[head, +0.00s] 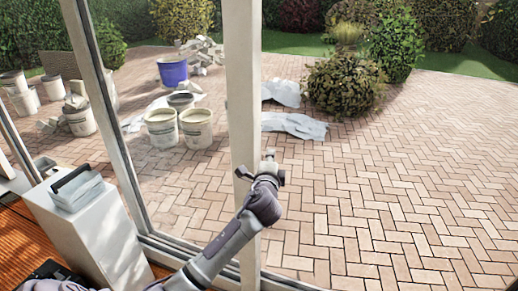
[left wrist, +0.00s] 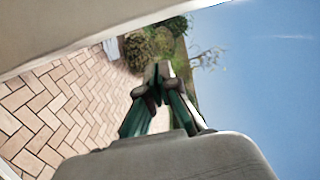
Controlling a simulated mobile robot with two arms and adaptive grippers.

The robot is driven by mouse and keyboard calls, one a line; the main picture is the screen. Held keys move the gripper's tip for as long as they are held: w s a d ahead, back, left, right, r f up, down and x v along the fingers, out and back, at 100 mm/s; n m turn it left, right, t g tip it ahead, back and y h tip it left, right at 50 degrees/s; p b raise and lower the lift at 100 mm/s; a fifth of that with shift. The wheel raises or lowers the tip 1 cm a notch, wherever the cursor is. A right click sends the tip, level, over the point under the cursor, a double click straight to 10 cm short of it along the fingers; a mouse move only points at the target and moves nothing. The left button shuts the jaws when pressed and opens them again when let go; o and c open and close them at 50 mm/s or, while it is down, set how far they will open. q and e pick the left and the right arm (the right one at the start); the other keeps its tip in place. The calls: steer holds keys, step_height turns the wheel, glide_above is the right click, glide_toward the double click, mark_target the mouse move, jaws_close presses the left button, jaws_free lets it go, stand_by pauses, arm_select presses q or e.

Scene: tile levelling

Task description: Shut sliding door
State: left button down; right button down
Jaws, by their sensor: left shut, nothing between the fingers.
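The sliding door's pale upright stile (head: 241,90) stands near the middle of the head view. A paved patio shows on both sides of it; I cannot tell where glass is. My left gripper (head: 270,155) is at the stile's right side, about mid-height, its fingers shut and empty. I cannot tell whether it touches the stile. In the left wrist view the closed fingertips (left wrist: 158,72) point outdoors, and a pale frame edge (left wrist: 85,30) runs across the upper left. My right gripper is not in view.
A white pedestal (head: 95,230) with a grey box (head: 76,190) stands indoors at the lower left. Another slanting frame post (head: 108,110) is left of the stile. Outside are buckets (head: 196,128), plastic sheets (head: 292,125) and shrubs (head: 345,85). The patio at right is clear.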

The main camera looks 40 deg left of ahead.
mark_target(259, 150)
arm_select(q)
steer(key=shift+w+a+p, duration=0.2)
steer(key=shift+a+p, duration=0.15)
steer(key=shift+a, duration=0.9)
steer(key=shift+w+a+p, duration=0.2)
steer(key=shift+a+p, duration=0.1)
steer(key=shift+a, duration=0.9)
